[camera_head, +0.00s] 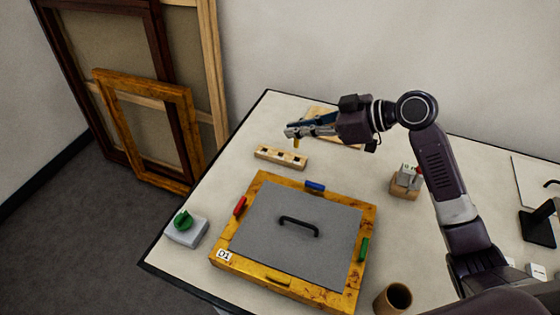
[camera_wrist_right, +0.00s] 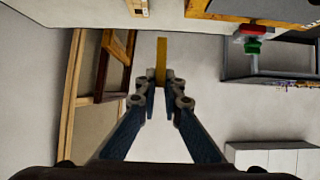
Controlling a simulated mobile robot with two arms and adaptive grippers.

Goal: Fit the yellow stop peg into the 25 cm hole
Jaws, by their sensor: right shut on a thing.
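The yellow stop peg (camera_head: 297,143) is held by my right gripper (camera_head: 292,132), pointing down in the head view. In the right wrist view the peg (camera_wrist_right: 161,50) stands out beyond the shut fingertips (camera_wrist_right: 160,82). A pale wooden block (camera_head: 268,154) with several dark square holes lies on the table just below the peg in the head view. The peg appears above the block, apart from it; the exact gap is hard to judge. Part of what looks like this block (camera_wrist_right: 144,8) shows at the wrist view's top edge. Hole markings are too small to read. My left gripper is not in view.
A gilt frame (camera_head: 227,258) with a grey panel, black handle and coloured pieces fills the table's middle. A grey box with a green knob (camera_head: 183,220) stands left, a wooden holder (camera_head: 404,188) right, a brown cup (camera_head: 394,297) in front. Empty frames lean at the wall.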

